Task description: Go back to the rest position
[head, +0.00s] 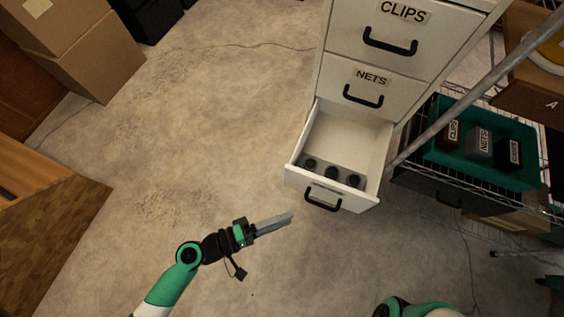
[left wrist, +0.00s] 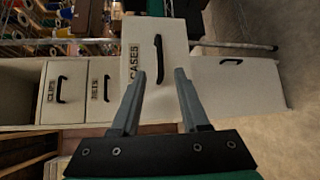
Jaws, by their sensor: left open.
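My left gripper (head: 274,223) is over the bare floor, in front of and to the left of the open bottom drawer (head: 323,194) of a white cabinet. In the left wrist view its two fingers (left wrist: 160,78) stand apart with nothing held between them. The pulled-out drawer front, labelled CASES (left wrist: 134,68), with a black handle (left wrist: 158,58), shows beyond the fingertips. The gripper looks apart from the handle in the head view. Several dark round items (head: 332,172) lie in the drawer. Only a green and white part of my right arm shows at the bottom; its gripper is out of sight.
The CLIPS drawer (head: 385,25) and NETS drawer (head: 368,78) are shut above. A wire rack at right holds a teal tray (head: 440,174) with labelled containers; a slanted metal pole (head: 470,84) crosses before it. Cardboard boxes (head: 98,62) stand upper left. Floor (head: 190,130) between is clear.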

